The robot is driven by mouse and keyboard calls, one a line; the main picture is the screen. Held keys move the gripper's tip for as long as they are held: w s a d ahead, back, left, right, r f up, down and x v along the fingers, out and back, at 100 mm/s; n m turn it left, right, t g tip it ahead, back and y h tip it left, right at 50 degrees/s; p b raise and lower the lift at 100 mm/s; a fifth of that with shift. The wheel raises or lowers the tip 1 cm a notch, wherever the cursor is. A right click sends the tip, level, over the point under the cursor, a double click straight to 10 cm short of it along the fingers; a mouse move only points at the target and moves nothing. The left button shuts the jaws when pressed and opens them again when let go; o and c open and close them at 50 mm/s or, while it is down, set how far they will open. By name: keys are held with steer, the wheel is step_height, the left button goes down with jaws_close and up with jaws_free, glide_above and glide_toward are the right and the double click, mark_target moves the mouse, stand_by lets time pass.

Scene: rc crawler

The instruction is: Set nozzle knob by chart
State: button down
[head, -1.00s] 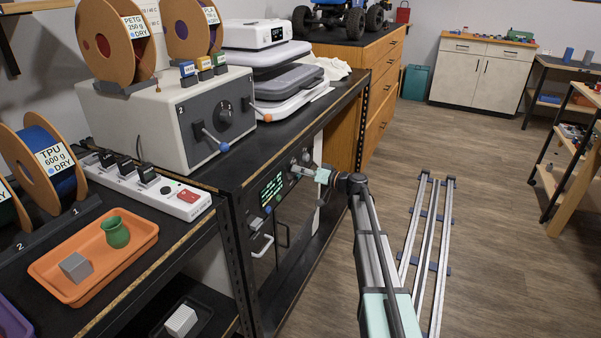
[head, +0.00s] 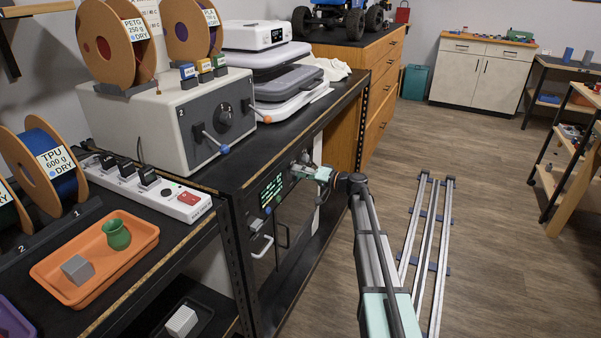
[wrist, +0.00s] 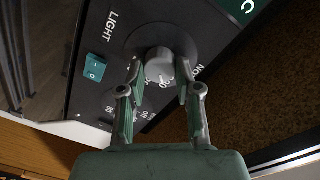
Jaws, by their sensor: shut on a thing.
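The grey round nozzle knob (wrist: 157,67) sits on a dark disc on the black control panel (wrist: 100,72), at the upper middle of the wrist view. My gripper (wrist: 160,80) has its two fingers on either side of the knob and is shut on it. A white mark shows on the knob's face, but the number it points to is hidden by the fingers. Lettering starting "NO" is partly visible right of the knob. In the head view, my gripper (head: 314,172) is at the front panel of the machine under the bench, and the knob is too small to make out clearly.
A teal switch (wrist: 95,67) and the word LIGHT lie left of the knob. A lit text display (head: 270,192) is on the same machine front. A grey box with lever handles (head: 180,115) stands on the bench above. The floor to the right is clear around the rails (head: 427,240).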

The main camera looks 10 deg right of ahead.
steer(key=shift+a, duration=0.1)
steer(key=c, duration=0.8)
jaws_free()
steer(key=v, duration=1.2)
